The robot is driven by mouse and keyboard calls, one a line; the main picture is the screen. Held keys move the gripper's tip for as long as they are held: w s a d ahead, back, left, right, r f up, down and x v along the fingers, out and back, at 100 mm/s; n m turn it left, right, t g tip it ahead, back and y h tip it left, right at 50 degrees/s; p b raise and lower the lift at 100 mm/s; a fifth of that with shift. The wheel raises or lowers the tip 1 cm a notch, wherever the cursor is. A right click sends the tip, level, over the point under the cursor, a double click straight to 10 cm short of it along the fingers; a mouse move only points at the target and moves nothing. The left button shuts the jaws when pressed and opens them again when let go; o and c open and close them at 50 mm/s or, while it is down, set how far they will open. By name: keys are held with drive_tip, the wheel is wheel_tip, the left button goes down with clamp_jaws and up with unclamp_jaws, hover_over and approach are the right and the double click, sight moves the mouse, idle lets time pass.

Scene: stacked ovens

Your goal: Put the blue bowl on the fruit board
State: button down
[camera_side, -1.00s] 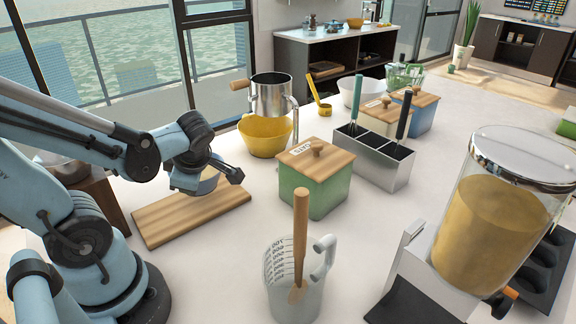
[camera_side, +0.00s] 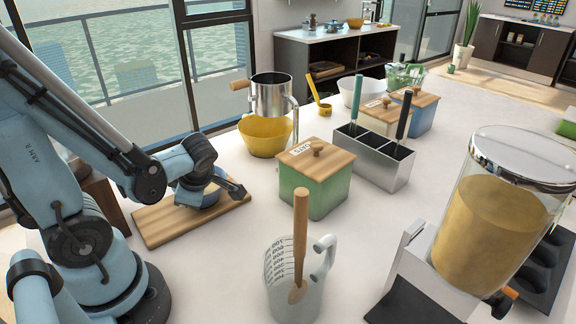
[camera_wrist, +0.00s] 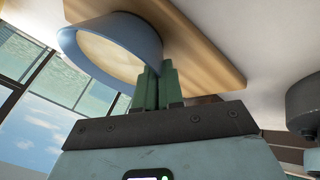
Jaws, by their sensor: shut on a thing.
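The blue bowl (camera_side: 197,198) is at the wooden fruit board (camera_side: 160,225) in the side view, over its far right part and partly hidden by my wrist. In the wrist view the bowl (camera_wrist: 143,35) shows as a round blue rim close against the board (camera_wrist: 215,50). My gripper (camera_wrist: 155,85) is shut on the near edge of the bowl, with its green fingers at the rim. The bowl looks level and very low over the board; whether it touches the wood is hard to tell.
A green box with a wooden lid (camera_side: 315,190) stands right of the board. A yellow bowl (camera_side: 265,138) with a metal sifter (camera_side: 270,95) stands behind. A measuring jug (camera_side: 295,290) is in front. Bare white counter lies between board and jug.

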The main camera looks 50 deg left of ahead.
drive_tip(key=c, duration=1.3)
unclamp_jaws()
drive_tip(key=shift+f, duration=0.1)
drive_tip(key=shift+o, duration=0.2)
drive_tip(key=shift+v, duration=6)
drive_tip(key=w+d+m+t+h, duration=0.3)
drive_tip(key=w+m, duration=0.1)
drive_tip(key=m, duration=1)
drive_tip(key=w+d+m+t+h, duration=0.3)
drive_tip(key=w+m+t, duration=0.1)
drive_tip(key=m, duration=1)
drive_tip(key=shift+w+d+h, duration=0.2)
drive_tip(key=shift+w+h, duration=0.1)
drive_tip(key=shift+w, duration=0.15)
